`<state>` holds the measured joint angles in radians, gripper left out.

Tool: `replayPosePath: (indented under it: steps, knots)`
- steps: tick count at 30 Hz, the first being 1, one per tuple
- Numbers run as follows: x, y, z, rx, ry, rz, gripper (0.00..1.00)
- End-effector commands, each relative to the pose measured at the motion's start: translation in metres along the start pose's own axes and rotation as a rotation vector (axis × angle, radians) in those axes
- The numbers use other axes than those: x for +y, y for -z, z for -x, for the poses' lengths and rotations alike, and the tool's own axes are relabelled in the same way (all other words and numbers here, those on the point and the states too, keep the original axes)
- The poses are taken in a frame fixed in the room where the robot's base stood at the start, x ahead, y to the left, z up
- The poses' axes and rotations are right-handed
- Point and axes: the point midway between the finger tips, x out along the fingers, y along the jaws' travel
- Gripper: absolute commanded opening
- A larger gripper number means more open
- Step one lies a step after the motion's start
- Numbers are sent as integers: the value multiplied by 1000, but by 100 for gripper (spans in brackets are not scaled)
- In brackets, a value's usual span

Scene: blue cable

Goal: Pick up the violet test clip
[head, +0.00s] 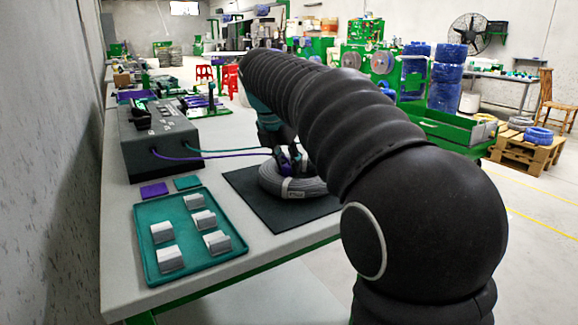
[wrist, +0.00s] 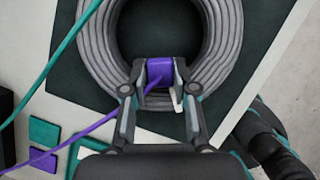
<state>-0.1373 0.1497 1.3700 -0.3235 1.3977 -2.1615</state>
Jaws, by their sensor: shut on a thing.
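The violet test clip (wrist: 160,71) is between the fingertips of my gripper (wrist: 159,82) in the wrist view. My gripper is shut on it, at the near inner edge of the grey cable coil (wrist: 101,60). Whether the clip still touches the coil I cannot tell. A violet lead (wrist: 92,128) runs from the clip to the lower left. In the head view the violet clip (head: 284,167) shows small at the coil (head: 297,188), partly hidden by my gripper. A teal lead (wrist: 57,58) runs to the top in the wrist view; its end is out of view there.
The coil lies on a black mat (head: 245,190). A dark tester box (head: 158,140) holds the leads' other ends. A violet pad (head: 153,190) and a teal pad (head: 187,182) lie before it. A teal tray (head: 190,228) with several grey-white blocks stands nearer. The table edge is on the right.

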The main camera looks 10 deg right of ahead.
Motion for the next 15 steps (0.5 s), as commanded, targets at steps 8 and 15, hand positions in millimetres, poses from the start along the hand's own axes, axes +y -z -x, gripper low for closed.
replayPosePath:
  steps: [8,15]
  knots:
    - [1,-13,30,-2,-2,0,10]
    - [-44,-38,57,-2,-1,-6,10]
